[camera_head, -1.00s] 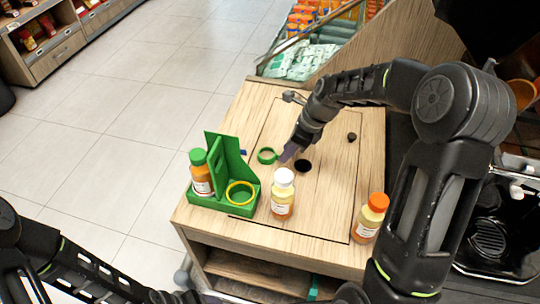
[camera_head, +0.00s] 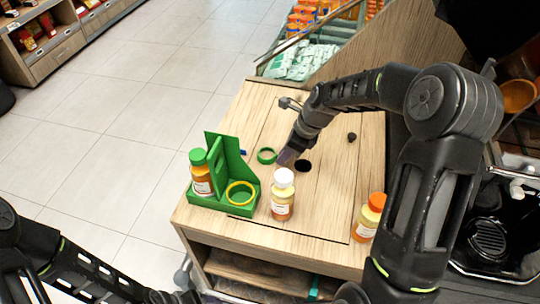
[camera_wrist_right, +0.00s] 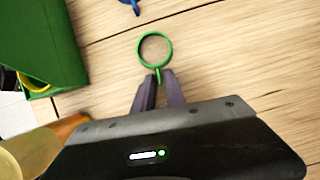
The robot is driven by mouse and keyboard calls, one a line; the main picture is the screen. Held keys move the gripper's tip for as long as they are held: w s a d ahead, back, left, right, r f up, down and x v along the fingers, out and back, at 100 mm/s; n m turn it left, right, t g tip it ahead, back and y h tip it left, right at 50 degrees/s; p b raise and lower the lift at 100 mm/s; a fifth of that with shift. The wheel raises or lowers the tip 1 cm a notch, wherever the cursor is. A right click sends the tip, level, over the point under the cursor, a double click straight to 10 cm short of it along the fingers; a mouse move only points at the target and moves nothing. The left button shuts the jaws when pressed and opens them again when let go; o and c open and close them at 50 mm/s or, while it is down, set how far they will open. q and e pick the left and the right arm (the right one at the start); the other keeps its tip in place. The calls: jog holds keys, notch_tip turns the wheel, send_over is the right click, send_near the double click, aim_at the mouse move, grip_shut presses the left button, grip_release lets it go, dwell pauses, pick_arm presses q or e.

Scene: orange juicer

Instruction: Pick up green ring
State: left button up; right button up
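The green ring (camera_head: 266,155) lies on the wooden table top, left of the dark round hole. In the right wrist view the ring (camera_wrist_right: 154,49) shows as a thin loop with a short tab pointing toward my fingers. My right gripper (camera_head: 284,157) is low over the table, just right of the ring. In the wrist view my right gripper (camera_wrist_right: 159,78) has its two fingers apart, with the tab's end at the gap between the tips. Contact cannot be told. My left arm enters at lower left; its gripper is not clearly seen.
A green holder (camera_head: 222,209) with a green-capped bottle (camera_head: 201,174) and a yellow ring (camera_head: 240,193) stands at left. A white-capped bottle (camera_head: 282,195) stands close in front of my right gripper. An orange-capped bottle (camera_head: 369,217) is at right. A blue item (camera_wrist_right: 130,4) lies beyond the ring.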

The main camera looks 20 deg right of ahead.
grip_shut()
dwell(0.4)
notch_tip(320, 180, up, 10)
jog(key=shift+p, duration=0.4)
jog(key=shift+r, duration=0.1)
dwell(0.5)
